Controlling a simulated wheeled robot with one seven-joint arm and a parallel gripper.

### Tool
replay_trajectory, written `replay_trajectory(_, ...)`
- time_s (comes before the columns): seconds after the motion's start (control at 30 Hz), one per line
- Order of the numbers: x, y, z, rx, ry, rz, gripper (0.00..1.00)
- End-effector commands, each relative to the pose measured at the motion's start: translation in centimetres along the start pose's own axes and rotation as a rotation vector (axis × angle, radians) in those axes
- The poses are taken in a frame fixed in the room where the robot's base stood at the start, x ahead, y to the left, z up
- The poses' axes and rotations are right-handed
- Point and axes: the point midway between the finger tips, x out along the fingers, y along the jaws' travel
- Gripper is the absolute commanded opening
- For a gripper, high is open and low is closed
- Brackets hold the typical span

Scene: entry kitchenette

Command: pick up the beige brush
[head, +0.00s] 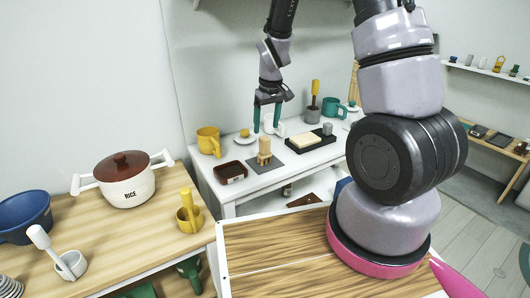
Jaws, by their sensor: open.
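The beige brush (264,146) looks to be the small beige upright thing standing on a dark grey mat (283,168) on the white table. My gripper (267,127) points down with its two teal fingers apart and nothing seen between them. In the picture it sits just above the brush, and a gap shows between the fingertips and the brush top. I cannot tell exactly how far behind or in front of the brush the fingers are.
A wooden counter holds a white rice pot (128,187) and a yellow mortar (190,218).

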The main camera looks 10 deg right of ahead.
Motion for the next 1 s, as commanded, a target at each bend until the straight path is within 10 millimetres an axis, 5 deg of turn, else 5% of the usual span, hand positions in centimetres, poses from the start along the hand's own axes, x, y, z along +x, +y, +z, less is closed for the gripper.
replay_trajectory(0.7, 8.9, 0.0, 0.0, 0.002, -0.002, 0.000, 0.78)
replay_trajectory(1.0, 9.3, 0.0, 0.0, 0.002, 0.001, 0.000, 0.74)
